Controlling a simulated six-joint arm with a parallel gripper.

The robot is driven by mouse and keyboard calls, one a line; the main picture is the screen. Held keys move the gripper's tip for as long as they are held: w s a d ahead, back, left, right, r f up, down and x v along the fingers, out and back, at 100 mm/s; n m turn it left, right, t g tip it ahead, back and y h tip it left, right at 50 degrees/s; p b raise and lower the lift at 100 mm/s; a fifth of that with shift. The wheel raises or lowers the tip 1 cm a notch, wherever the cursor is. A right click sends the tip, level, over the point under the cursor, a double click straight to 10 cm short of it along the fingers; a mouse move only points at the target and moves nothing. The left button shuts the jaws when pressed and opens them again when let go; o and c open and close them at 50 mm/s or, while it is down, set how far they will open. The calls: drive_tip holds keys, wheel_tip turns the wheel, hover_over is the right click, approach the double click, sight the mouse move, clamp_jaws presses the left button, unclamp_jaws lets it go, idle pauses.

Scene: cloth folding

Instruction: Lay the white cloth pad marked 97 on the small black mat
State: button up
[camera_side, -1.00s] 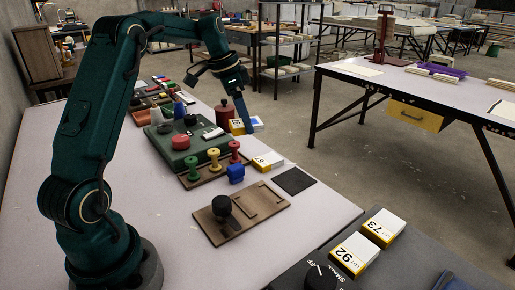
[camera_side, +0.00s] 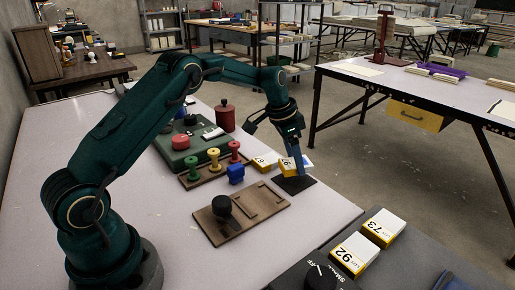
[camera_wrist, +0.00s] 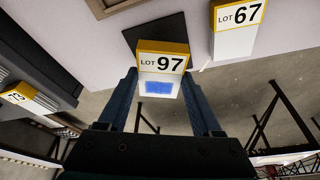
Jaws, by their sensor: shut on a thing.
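The white pad marked 97 (camera_wrist: 162,65), with a yellow edge and a blue patch, is between my gripper's fingers (camera_wrist: 160,82). It also shows in the side view (camera_side: 288,166) at the far edge of the small black mat (camera_side: 294,185). My gripper (camera_side: 301,168) is shut on the pad and points down. In the wrist view the black mat (camera_wrist: 143,32) shows partly behind the pad, which hides some of it. I cannot tell whether the pad touches the mat.
A pad marked 67 (camera_wrist: 237,27) lies close beside; it is left of the mat in the side view (camera_side: 263,164). A brown board with a black knob (camera_side: 240,215), a blue piece (camera_side: 236,174) and colored spools (camera_side: 213,157) stand near. The table edge is close to the mat.

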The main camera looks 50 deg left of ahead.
sight(292, 163)
drive_tip(key=shift+f, duration=1.7)
drive_tip(key=shift+f, duration=0.1)
drive_tip(key=o, duration=1.3)
drive_tip(key=shift+o, duration=0.2)
